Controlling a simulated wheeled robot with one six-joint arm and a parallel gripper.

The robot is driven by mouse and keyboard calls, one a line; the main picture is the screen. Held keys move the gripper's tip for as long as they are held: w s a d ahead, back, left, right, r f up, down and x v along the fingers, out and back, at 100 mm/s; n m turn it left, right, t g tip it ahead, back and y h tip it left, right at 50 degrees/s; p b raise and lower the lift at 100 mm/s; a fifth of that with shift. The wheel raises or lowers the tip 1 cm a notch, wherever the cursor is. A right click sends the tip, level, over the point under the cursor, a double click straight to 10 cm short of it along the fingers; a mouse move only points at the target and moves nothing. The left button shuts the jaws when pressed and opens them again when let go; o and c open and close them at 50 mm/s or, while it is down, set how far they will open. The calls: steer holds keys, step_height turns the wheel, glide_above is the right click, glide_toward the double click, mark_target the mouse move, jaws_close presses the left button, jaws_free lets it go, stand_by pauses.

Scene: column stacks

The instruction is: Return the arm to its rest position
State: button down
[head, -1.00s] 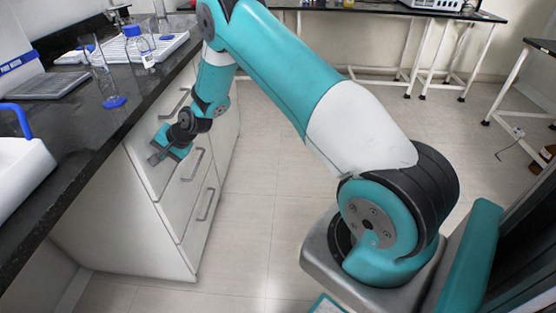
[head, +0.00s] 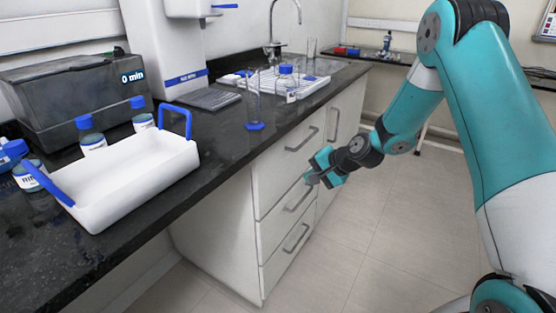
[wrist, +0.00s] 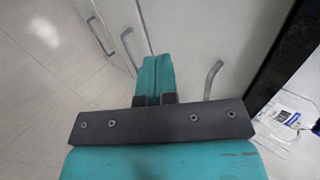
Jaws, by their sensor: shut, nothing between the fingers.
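My gripper (head: 318,172) is in front of the white drawer unit (head: 285,165), below the level of the black counter top. In the wrist view my gripper (wrist: 154,62) has its two teal fingers pressed together with nothing between them. Drawer handles show beyond and beside the fingers in the wrist view; whether the fingers touch the drawer fronts I cannot tell. My arm reaches in from the right side of the head view, bent down at the elbow.
The black counter (head: 150,225) holds a white tray with blue handles (head: 140,185), several blue-capped bottles, a dark device reading "0 min" (head: 75,90), a glass cylinder on a blue foot (head: 254,125) and a white rack (head: 300,84). The floor (head: 385,240) right of the drawers is clear.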

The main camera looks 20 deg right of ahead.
steer(key=s+a+r+n+g+p, duration=0.2)
steer(key=s+a+r+n+p, duration=0.25)
steer(key=r, duration=0.45)
steer(key=s+a+r+n+g+p, duration=0.1)
steer(key=s+a+r+n+g, duration=0.1)
steer(key=s+a+r+n, duration=0.35)
steer(key=s+a+r+n+g+p, duration=0.1)
steer(key=s+r+n, duration=0.1)
steer(key=s+r, duration=0.3)
steer(key=s+a+r+n+g+h+p, duration=0.1)
steer(key=s+r, duration=0.4)
steer(key=s, duration=0.6)
steer(key=s+a+r+n+g+p, duration=0.1)
steer(key=s+a+r+n+p, duration=0.1)
steer(key=s, duration=0.6)
step_height(320, 180, up, 3)
steer(key=a+n, duration=0.1)
steer(key=n, duration=0.1)
steer(key=shift+n+h, duration=0.3)
steer(key=shift+h, duration=0.1)
